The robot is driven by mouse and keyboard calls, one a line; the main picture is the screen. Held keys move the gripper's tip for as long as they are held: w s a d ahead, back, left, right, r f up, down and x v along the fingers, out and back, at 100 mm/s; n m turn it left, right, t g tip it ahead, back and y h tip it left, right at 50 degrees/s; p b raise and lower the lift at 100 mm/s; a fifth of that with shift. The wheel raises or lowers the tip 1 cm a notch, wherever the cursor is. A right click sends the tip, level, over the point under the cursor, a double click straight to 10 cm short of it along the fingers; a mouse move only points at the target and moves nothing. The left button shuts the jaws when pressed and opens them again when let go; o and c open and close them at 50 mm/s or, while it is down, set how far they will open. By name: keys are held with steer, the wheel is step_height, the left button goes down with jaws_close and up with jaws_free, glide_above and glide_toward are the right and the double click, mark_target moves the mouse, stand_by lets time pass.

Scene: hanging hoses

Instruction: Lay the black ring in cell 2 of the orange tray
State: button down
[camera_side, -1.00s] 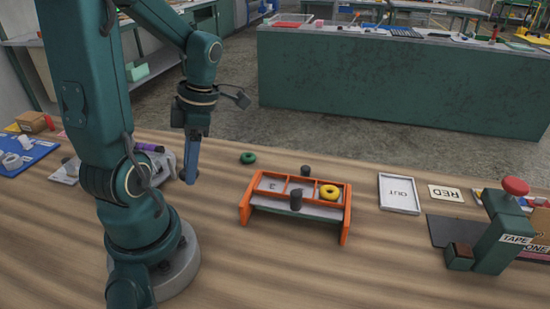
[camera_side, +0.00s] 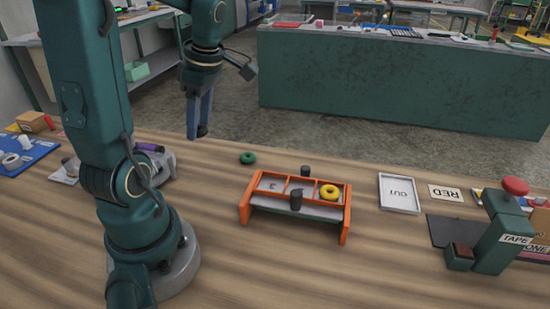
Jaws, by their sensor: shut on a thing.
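The orange tray (camera_side: 246,207) stands on the wooden table in the middle of the view, with a row of cells. A yellow ring (camera_side: 330,192) lies in its right cell. The left cell shows a mark that looks like a 3. The middle cell shows no ring; a dark cylinder (camera_side: 296,199) at the tray's front side partly hides it. My gripper (camera_side: 199,131) points down, raised at the table's far edge, left of the tray. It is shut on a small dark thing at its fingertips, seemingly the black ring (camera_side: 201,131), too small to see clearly.
A green ring (camera_side: 248,158) lies on the table behind the tray's left end. A second dark cylinder (camera_side: 305,171) is at the tray's back side. A white OUT tray (camera_side: 399,193), RED card (camera_side: 445,193) and green press (camera_side: 498,236) stand to the right. The table's front is clear.

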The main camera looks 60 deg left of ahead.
steer(key=w+d+m+t, duration=0.2)
steer(key=w+d+m, duration=0.5)
steer(key=w, duration=0.3)
steer(key=w+d+f+m, duration=0.2)
steer(key=w+d+m, duration=0.2)
steer(key=d, duration=0.6)
steer(key=shift+t+y, duration=0.3)
steer(key=shift+s+f, duration=0.15)
steer(key=shift+f, duration=1.1)
steer(key=shift+s+f, duration=0.1)
steer(key=shift+f, duration=1.1)
jaws_free()
steer(key=shift+r, duration=0.1)
step_height(320, 180, up, 7)
